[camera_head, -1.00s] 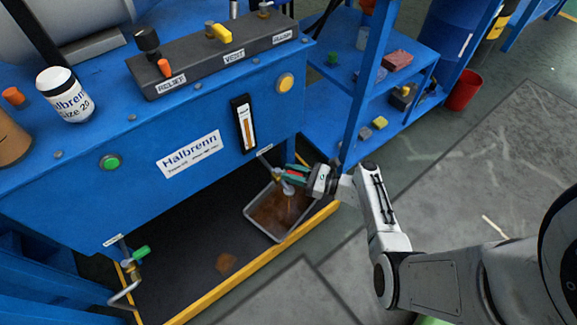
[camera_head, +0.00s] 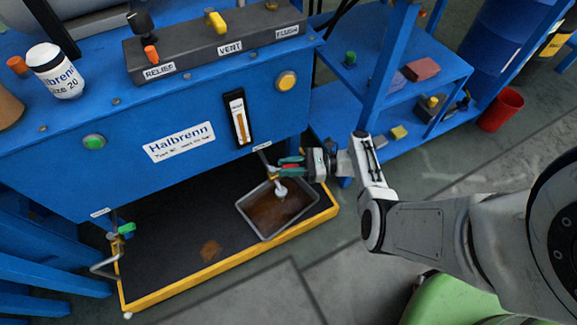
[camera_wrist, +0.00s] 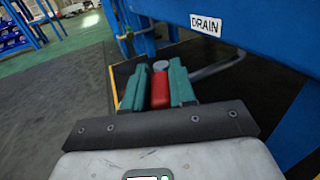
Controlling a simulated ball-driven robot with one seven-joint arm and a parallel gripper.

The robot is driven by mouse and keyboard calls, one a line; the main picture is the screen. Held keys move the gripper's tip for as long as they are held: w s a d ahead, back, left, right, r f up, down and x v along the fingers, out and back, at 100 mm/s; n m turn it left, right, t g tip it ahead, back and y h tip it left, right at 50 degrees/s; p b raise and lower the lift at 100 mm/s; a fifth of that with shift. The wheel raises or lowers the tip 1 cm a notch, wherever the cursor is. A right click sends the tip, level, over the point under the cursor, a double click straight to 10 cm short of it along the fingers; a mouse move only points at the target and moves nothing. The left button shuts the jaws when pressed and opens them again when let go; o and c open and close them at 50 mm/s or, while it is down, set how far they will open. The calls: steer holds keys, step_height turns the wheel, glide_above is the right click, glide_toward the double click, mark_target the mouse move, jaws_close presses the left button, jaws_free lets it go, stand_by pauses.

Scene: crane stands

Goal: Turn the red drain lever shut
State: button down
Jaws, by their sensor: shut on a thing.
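The red drain lever (camera_wrist: 160,90) lies between the green fingers of my gripper (camera_wrist: 157,82) in the wrist view. The fingers are shut on it, one on each side. In the head view my gripper (camera_head: 289,165) reaches in from the right at the drain outlet, under the blue bench's front panel. Only a little red shows between the fingers there. A pale spout (camera_head: 281,188) points down over the grey tray (camera_head: 253,222), which holds brown liquid. I cannot tell whether liquid is running. The DRAIN label (camera_wrist: 205,24) is above the lever.
A yellow-edged dark floor pan (camera_head: 165,235) holds the tray. A green-handled valve (camera_head: 126,229) is at its left end. A blue shelf post (camera_head: 385,75) stands behind my arm, and a red bucket (camera_head: 501,109) farther right.

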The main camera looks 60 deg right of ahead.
stand_by(0.4)
steer(key=c, duration=1)
jaws_free()
steer(key=v, duration=1)
steer(key=shift+s+d, duration=0.25)
steer(key=shift+s, duration=0.05)
steer(key=shift+c, duration=0.3)
